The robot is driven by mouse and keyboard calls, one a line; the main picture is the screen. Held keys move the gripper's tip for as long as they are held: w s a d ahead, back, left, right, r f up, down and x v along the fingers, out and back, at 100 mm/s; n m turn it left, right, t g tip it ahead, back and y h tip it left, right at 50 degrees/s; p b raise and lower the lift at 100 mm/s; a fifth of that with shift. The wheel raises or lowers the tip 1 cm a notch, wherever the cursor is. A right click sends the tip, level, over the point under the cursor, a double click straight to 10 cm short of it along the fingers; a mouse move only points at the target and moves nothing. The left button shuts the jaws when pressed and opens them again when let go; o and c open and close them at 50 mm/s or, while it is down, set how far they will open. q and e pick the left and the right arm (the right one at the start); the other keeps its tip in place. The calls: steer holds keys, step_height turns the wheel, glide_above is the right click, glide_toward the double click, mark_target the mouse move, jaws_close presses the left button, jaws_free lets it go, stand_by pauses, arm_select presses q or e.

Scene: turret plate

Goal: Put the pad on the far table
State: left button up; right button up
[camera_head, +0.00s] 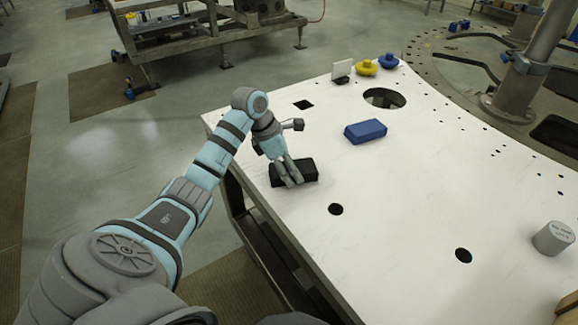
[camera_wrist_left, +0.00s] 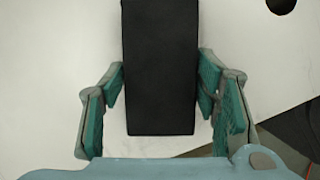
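A black rectangular pad (camera_head: 308,168) lies on the near edge of the white table (camera_head: 400,210). My left gripper (camera_head: 291,180) is down at this pad, pointing at the table. In the left wrist view, the pad (camera_wrist_left: 160,70) lies between the two spread fingers (camera_wrist_left: 162,95), one along each long side. The fingers look open, with narrow gaps to the pad; contact is not clear. A blue block (camera_head: 365,131) lies apart on the same table, to the right and farther back. My right gripper is not in view.
A yellow knob-like part (camera_head: 366,68), a blue one (camera_head: 388,61) and a small white upright card (camera_head: 342,69) stand at the table's back. A grey cylinder (camera_head: 553,238) stands at right. The tabletop has several holes. Another metal-framed table (camera_head: 200,35) stands behind, across open floor.

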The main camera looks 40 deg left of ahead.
arm_select(q)
steer(key=o, duration=0.3)
steer(key=shift+r, duration=0.1)
steer(key=v, duration=1.2)
steer(key=shift+w+d+r+p, duration=0.1)
steer(key=shift+r+p, duration=0.1)
steer(key=shift+p, duration=0.1)
steer(key=shift+f, duration=0.1)
